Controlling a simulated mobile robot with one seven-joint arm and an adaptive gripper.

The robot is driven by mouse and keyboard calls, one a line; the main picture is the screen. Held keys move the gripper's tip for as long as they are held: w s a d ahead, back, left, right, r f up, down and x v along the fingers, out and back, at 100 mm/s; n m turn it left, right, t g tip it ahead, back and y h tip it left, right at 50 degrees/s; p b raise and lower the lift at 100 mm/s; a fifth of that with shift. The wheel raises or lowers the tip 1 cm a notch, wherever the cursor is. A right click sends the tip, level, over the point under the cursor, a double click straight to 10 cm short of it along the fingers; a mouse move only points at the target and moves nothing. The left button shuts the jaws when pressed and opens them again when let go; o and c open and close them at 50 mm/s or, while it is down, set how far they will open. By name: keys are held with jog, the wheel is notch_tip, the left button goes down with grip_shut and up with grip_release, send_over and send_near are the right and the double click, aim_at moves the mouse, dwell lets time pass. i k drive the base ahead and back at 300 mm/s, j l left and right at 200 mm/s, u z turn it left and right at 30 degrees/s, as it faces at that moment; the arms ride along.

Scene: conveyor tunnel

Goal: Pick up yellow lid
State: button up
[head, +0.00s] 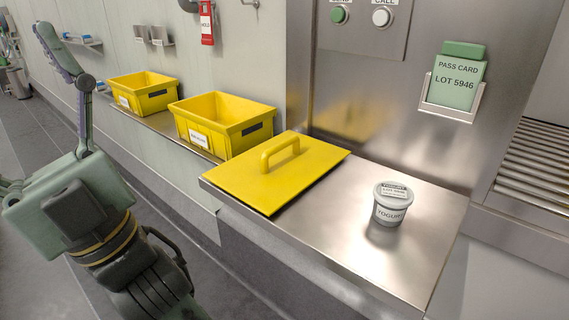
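The yellow lid (310,173) is a flat plate with a raised yellow handle (280,150) on top. It lies flat on the steel counter, its left end reaching the counter's left edge. My gripper (35,120) is at the far left of the head view, well apart from the lid and in front of the wall shelf. Its fingers are spread wide with nothing visible between them. One finger points up; the other is partly cut off by the left picture edge.
A yogurt cup (390,204) stands upright on the steel counter (345,245), right of the lid. Two yellow bins (245,137) (127,84) sit on the shelf to the left. A green pass card (455,80) is in a wall holder. A roller conveyor (535,160) is at right.

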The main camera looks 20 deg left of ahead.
aim_at(266, 177)
jog(key=z, duration=0.9)
jog(key=k+j+z, duration=0.2)
jog(key=z, duration=0.15)
jog(key=k+j+z, duration=0.2)
jog(key=j+z, duration=0.2)
jog(key=k+j, duration=0.65)
jog(key=j, duration=0.65)
